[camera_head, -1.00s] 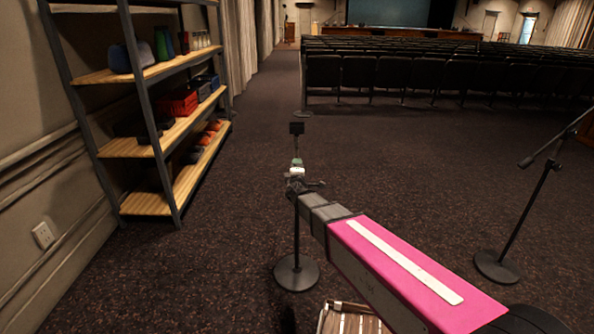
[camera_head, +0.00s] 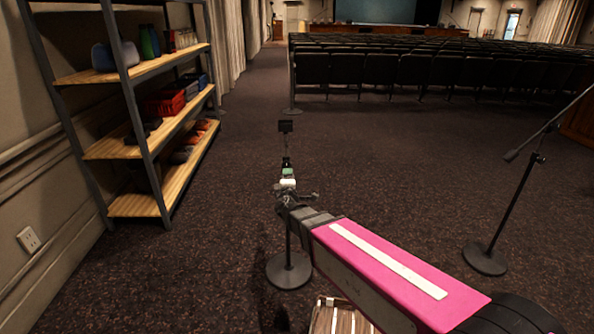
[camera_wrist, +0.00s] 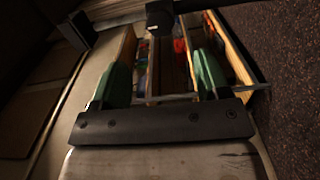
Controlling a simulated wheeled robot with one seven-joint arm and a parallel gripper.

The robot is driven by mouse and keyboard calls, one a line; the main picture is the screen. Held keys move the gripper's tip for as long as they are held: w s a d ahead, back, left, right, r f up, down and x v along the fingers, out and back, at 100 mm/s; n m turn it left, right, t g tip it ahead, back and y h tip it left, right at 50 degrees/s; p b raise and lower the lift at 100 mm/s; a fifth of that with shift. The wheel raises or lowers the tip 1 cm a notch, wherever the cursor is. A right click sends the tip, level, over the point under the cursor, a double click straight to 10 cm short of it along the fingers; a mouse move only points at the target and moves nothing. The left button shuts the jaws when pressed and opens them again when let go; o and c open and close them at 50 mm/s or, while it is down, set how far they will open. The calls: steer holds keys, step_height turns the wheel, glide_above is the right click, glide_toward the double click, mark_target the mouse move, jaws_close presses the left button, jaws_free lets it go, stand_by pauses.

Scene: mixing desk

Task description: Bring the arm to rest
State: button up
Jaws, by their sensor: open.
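My arm (camera_head: 380,262), with a pink upper cover, reaches forward from the lower right of the head view. It ends in my gripper (camera_head: 287,168), which is small there and shows green parts. In the wrist view my gripper (camera_wrist: 162,75) has two green fingers set wide apart, with nothing held between them. The shelf's contents show in the gap beyond the fingers. In the head view the gripper overlaps the pole of a stand with a round black base (camera_head: 289,270) and a small dark square top (camera_head: 285,126). I cannot tell whether they touch.
A wooden shelf unit (camera_head: 145,150) with boxes stands at the left wall. A microphone stand (camera_head: 512,205) is at the right. A slatted wooden item (camera_head: 338,318) lies below my arm. Rows of dark seats (camera_head: 400,68) fill the back. Carpet between is clear.

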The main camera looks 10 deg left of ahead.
steer(key=d+f+m+g+h, duration=0.2)
steer(key=d+m+h, duration=0.2)
steer(key=d, duration=0.6)
steer(key=w+d+f+m+g+h, duration=0.1)
steer(key=d+f+m+g+h, duration=0.3)
steer(key=d, duration=0.6)
steer(key=d+f+m+g+h, duration=0.1)
steer(key=d+m+h, duration=0.3)
steer(key=d, duration=0.5)
steer(key=s+d+f+m+g+y, duration=0.3)
steer(key=s+d+m+g+y, duration=0.1)
steer(key=s+d+g, duration=0.1)
steer(key=s+d+f+m+g+y, duration=0.4)
steer(key=s+d, duration=0.3)
steer(key=s, duration=0.2)
steer(key=shift+d+f+g, duration=0.15)
steer(key=shift+f+g, duration=0.05)
steer(key=shift+g, duration=0.6)
